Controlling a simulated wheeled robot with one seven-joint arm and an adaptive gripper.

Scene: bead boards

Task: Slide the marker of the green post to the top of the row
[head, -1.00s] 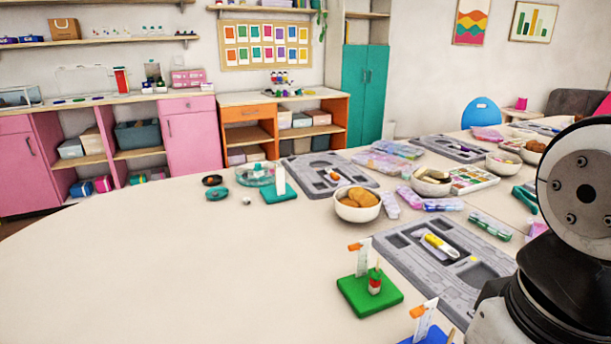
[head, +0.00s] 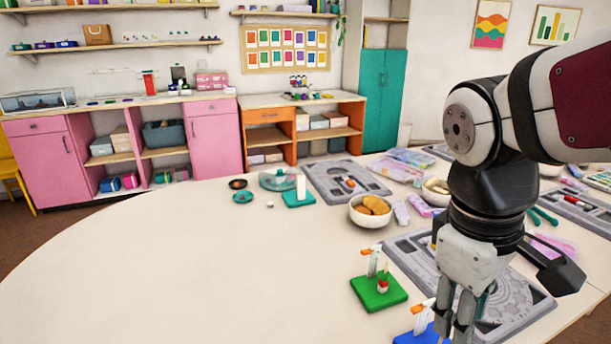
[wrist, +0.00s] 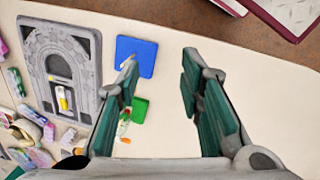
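The green post's base (head: 378,294) stands on the table in the head view, with an upright white post (head: 373,264) on it. An orange marker (head: 367,252) sticks out to the left near the post's top. A small red and white bead stack (head: 383,285) stands beside the post. My gripper (head: 453,325) points down to the right of the green base, over the blue base (head: 420,337). In the wrist view, my gripper (wrist: 160,70) is open and empty. The green base (wrist: 140,108) is partly hidden by the left finger there.
The blue base carries a white piece with an orange marker (head: 418,309), close to my fingers. A grey board (head: 515,300) lies behind and right of my gripper. A bowl (head: 371,210) and a teal base (head: 299,198) stand farther back. The left tabletop (head: 180,270) is clear.

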